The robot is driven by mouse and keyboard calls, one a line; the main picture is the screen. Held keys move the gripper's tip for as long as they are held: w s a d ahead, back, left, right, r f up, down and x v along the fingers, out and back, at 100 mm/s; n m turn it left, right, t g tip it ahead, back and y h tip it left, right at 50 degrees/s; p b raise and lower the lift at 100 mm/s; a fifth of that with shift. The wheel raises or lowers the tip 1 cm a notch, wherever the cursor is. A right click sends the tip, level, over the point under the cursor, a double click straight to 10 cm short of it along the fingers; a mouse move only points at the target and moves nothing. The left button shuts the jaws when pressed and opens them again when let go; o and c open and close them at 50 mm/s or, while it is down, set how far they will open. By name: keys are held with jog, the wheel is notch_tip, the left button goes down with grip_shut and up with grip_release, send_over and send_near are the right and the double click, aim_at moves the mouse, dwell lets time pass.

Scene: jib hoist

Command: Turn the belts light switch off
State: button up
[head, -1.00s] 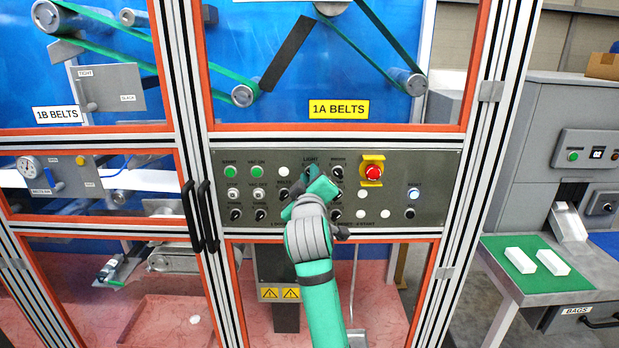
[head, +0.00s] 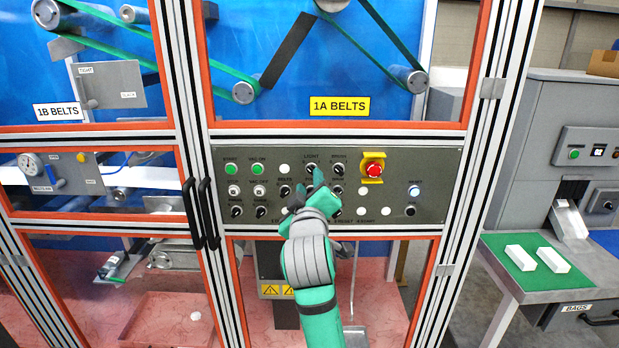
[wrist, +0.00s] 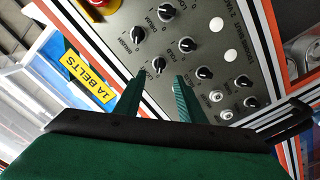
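The control panel (head: 420,165) is grey, with several black knobs, below the yellow 1A BELTS sign (head: 338,106). The light switch (head: 311,169) is a black knob under the label LIGHT in its top row. In the wrist view the knob (wrist: 158,65) lies just beyond the gap between my fingertips. My gripper (head: 322,184) is just below and right of it in the head view. In the wrist view its two green fingers (wrist: 156,84) are apart with nothing between them. I cannot tell for sure which way the knob points.
A red emergency stop on a yellow plate (head: 373,169) is right of the knobs. Other knobs (head: 285,191) sit close around my gripper. Black door handles (head: 200,215) stick out at the left. A table (head: 520,285) with white blocks stands at the right.

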jog(key=shift+s, duration=2.3)
jog(key=shift+f, duration=0.1)
jog(key=s+a+f+m+y, duration=0.1)
jog(key=s+f+m, duration=0.15)
jog(key=f, duration=0.75)
jog(key=s+a+f+m, duration=0.1)
jog(key=s+f, duration=0.2)
jog(key=f, duration=0.7)
jog(key=s+f+m+g, duration=0.1)
jog(key=s+f+m, duration=0.1)
jog(key=s+f, duration=1.05)
jog(key=s+f+m+h, duration=0.1)
jog(key=s+f+m, duration=0.2)
jog(key=s+f, duration=0.8)
jog(key=s+d+r+g, duration=0.1)
jog(key=s+d+r, duration=0.1)
jog(key=s, duration=1.9)
jog(key=shift+s+d+m+g, duration=0.15)
jog(key=shift+d+m+g, duration=0.05)
jog(key=shift+m+g, duration=0.15)
